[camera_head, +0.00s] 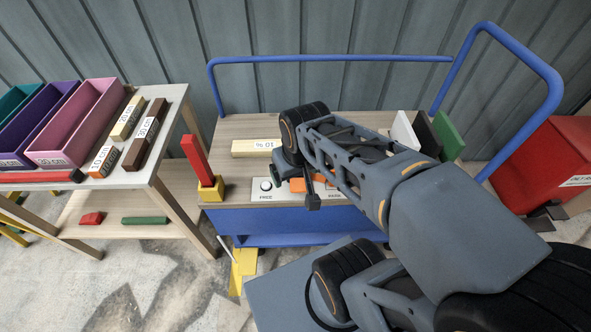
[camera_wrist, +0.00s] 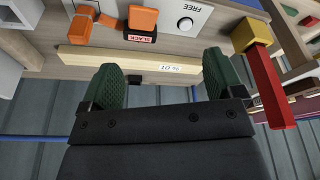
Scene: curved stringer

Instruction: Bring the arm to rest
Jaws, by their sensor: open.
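My arm reaches from the lower right over the wooden worktop of a blue-framed cart (camera_head: 240,123) in the head view. My gripper shows in the wrist view (camera_wrist: 160,85) with its two green fingers wide apart and nothing between them. In the head view the gripper (camera_head: 312,200) is partly hidden by my own arm. A pale wooden bar with a label (camera_head: 255,147) lies on the cart to the left of the arm. In the wrist view the bar (camera_wrist: 125,62) lies beyond the fingertips; I cannot tell whether they touch it.
A red bar stands upright in a yellow block (camera_head: 197,165) at the cart's left edge. A panel with a FREE button (camera_head: 266,186) and orange parts lies below the arm. Blue rails (camera_head: 330,58) rise behind. A table with labelled bins (camera_head: 80,125) stands left; a red bin (camera_head: 550,160) stands right.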

